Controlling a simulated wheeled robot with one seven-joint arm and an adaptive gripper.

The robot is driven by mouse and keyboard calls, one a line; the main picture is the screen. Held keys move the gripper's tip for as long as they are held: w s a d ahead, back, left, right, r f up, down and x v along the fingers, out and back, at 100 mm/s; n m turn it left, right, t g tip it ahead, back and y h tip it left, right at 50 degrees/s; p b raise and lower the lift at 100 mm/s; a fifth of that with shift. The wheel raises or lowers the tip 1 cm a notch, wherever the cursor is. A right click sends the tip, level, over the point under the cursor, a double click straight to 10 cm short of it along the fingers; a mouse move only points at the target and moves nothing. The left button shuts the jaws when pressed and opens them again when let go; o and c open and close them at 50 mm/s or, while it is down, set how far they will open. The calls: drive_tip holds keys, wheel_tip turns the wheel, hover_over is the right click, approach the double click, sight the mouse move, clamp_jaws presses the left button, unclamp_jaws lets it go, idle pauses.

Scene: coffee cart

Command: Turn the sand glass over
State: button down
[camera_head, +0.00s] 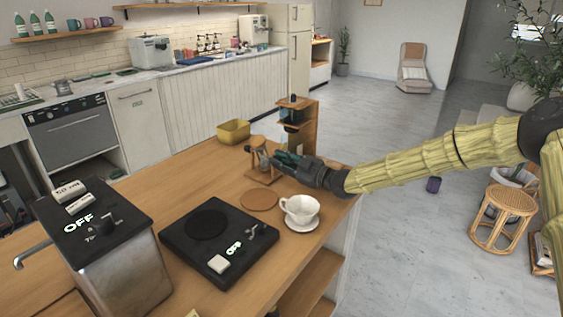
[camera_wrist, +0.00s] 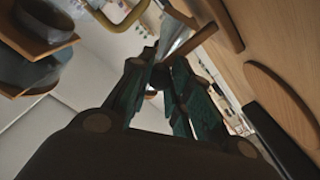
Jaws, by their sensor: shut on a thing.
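The sand glass (camera_head: 257,146) shows in the head view as a small wood-framed piece near the far edge of the wooden counter, beside the wooden stand. My gripper (camera_head: 279,160) reaches in from the right and is shut on it. The fingers hide part of it. In the wrist view, the clear glass of the sand glass (camera_wrist: 182,36) and wooden parts of its frame show at and beyond the fingertips (camera_wrist: 160,72). I cannot tell the sand level or whether its base touches the counter.
A wooden stand (camera_head: 310,128) with a dark vessel is close behind my gripper. A yellow bin (camera_head: 233,131) is at the back. A white cup (camera_head: 299,209) on a saucer, a round coaster (camera_head: 259,200) and a black scale (camera_head: 196,260) are nearer. A metal machine (camera_head: 92,245) stands left.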

drive_tip(key=shift+m+p, duration=0.35)
drive_tip(key=shift+m, duration=1.65)
drive_tip(key=c, duration=1.4)
unclamp_jaws()
drive_tip(key=shift+d, duration=0.1)
